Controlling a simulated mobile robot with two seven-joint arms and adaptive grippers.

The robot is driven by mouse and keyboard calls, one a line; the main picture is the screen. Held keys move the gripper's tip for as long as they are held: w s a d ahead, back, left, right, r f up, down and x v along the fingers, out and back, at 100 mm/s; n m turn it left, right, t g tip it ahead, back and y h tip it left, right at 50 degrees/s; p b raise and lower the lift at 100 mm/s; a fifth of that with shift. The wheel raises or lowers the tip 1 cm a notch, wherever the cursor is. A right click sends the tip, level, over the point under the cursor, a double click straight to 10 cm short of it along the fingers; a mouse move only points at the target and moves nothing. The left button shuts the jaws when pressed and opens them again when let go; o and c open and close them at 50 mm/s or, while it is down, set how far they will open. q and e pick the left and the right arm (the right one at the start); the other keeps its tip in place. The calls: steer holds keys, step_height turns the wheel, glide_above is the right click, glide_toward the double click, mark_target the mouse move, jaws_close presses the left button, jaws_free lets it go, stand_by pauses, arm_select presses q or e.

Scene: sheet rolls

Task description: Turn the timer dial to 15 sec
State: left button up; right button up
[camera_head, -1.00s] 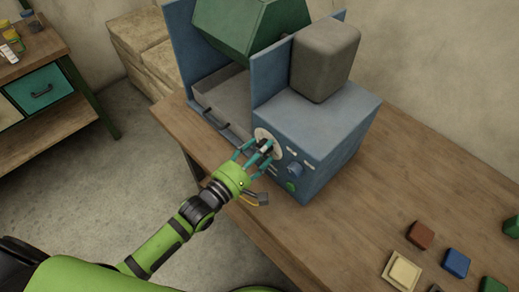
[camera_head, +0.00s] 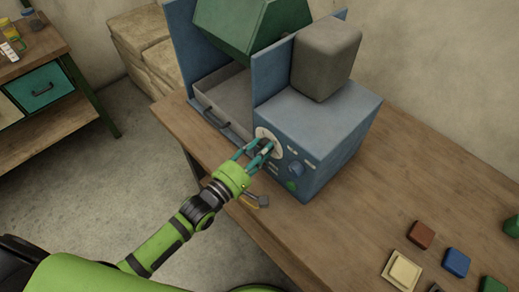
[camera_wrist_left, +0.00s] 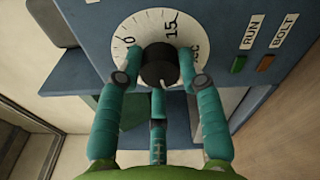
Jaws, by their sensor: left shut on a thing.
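The timer dial is a black knob (camera_wrist_left: 159,66) on a round white face (camera_head: 265,134) on the front of the blue machine (camera_head: 318,133). My left gripper (camera_head: 258,151) is shut on the knob. In the left wrist view its teal fingers (camera_wrist_left: 155,76) reach the knob from both sides, with a third finger below. My right gripper is not in view.
A grey tray (camera_head: 225,103) lies left of the dial. Coloured blocks (camera_head: 456,262) sit at the wooden table's right. The table between is clear.

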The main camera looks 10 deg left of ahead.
arm_select(q)
steer(key=m+h, duration=0.1)
steer(key=m, duration=0.8)
steer(key=m+g+h, duration=0.1)
steer(key=m, duration=1.8)
steer(key=shift+w+a+f+h, duration=0.1)
steer(key=shift+a+f+h, duration=0.1)
steer(key=shift+h, duration=0.2)
steer(key=m, duration=0.6)
steer(key=shift+g+p, duration=0.35)
steer(key=shift+g, duration=0.05)
steer(key=m, duration=0.5)
steer(key=shift+r+g, duration=0.15)
steer(key=shift+g, duration=0.15)
steer(key=m+y, duration=0.1)
steer(key=m, duration=0.4)
steer(key=shift+r, duration=0.15)
steer(key=shift+w+m, duration=0.1)
steer(key=shift+m, duration=0.3)
steer(key=o, duration=1.1)
steer(key=shift+o, duration=0.2)
steer(key=shift+a, duration=0.1)
